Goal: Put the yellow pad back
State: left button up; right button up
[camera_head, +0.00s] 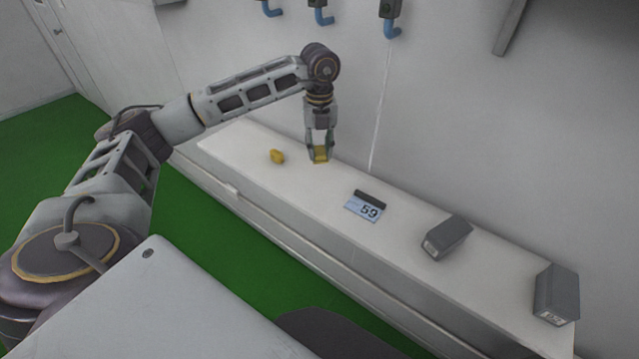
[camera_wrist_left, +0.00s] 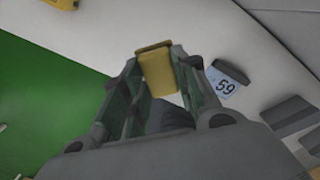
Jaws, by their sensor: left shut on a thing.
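A yellow pad (camera_head: 320,154) is between the fingers of my left gripper (camera_head: 319,157), over the far part of the white bench. My left gripper is shut on it and points down. In the left wrist view the yellow pad (camera_wrist_left: 158,70) sits between the two green-grey fingers (camera_wrist_left: 156,85). Whether the pad touches the bench top is hard to tell. Another small yellow object (camera_head: 277,156) lies on the bench to the left of the gripper, and a yellow piece (camera_wrist_left: 62,4) shows at the top left of the left wrist view. My right gripper is not seen.
The white bench (camera_head: 400,235) runs along the wall. A card marked 59 (camera_head: 364,208) lies right of the gripper. Two grey boxes (camera_head: 447,237) (camera_head: 556,294) stand farther right. Blue hooks (camera_head: 391,28) hang on the wall above. The floor is green.

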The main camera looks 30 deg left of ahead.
pick_arm(q)
jog(key=p, duration=0.1)
send_over(320, 184)
notch_tip(320, 184, down, 6)
jog(key=shift+a+r, duration=0.1)
jog(key=shift+r, duration=0.1)
jog(key=shift+w+f, duration=0.1)
jog(key=shift+f, duration=0.25)
jog(key=shift+f, duration=0.1)
jog(key=shift+f, duration=0.25)
jog(key=shift+f+p, duration=0.5)
jog(key=shift+f, duration=1)
jog(key=shift+f, duration=0.15)
